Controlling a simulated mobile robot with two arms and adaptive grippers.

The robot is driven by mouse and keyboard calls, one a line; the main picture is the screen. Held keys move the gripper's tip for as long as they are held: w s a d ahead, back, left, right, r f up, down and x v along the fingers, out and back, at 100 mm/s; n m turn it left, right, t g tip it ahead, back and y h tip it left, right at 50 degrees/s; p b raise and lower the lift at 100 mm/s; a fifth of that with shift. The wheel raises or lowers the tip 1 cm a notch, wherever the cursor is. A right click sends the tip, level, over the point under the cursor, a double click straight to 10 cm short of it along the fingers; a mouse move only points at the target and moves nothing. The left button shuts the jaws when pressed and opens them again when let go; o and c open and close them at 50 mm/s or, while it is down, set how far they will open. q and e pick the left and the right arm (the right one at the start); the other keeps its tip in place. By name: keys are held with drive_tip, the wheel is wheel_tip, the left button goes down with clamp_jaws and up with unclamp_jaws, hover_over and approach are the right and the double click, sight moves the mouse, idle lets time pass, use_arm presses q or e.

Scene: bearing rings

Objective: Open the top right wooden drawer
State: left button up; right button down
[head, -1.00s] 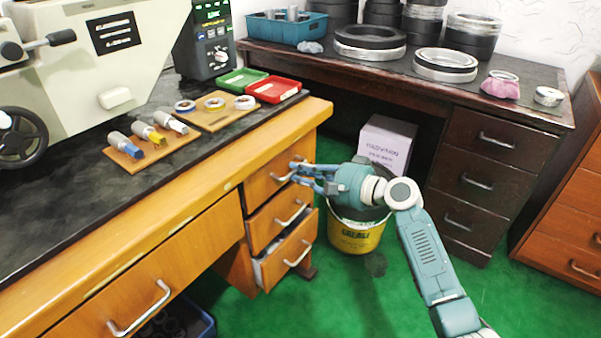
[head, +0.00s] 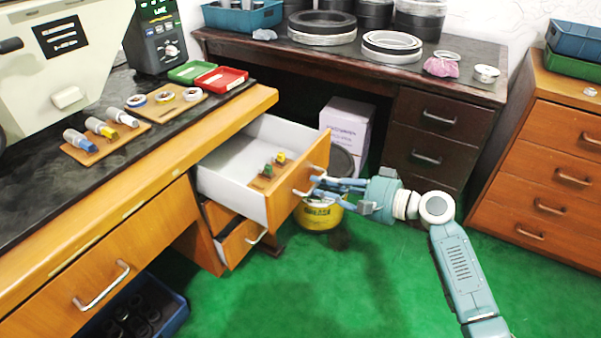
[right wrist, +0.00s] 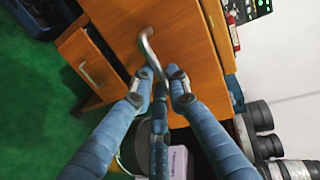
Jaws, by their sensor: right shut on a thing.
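The top right wooden drawer (head: 236,172) of the light wooden desk is pulled well out in the head view. In the right wrist view the gripper's fingers (right wrist: 160,88) close around the lower end of the handle (right wrist: 150,50), against the wooden front. My left gripper is not in view.
A lower drawer (head: 243,243) below stands slightly open. A yellow bucket (head: 318,217) and a white box (head: 346,127) are on the green floor behind the gripper. A dark desk (head: 440,110) stands behind. Green floor is clear in front.

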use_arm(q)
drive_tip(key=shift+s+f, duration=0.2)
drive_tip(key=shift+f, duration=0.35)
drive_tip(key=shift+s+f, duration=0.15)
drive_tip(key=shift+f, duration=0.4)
use_arm(e)
drive_tip(key=f+v, duration=0.2)
drive_tip(key=v, duration=0.8)
drive_tip(key=shift+s+d, duration=0.15)
drive_tip(key=shift+d, duration=0.05)
drive_tip(key=shift+f, duration=0.1)
drive_tip(key=c, duration=1.7)
unclamp_jaws()
drive_tip(key=v, duration=1.2)
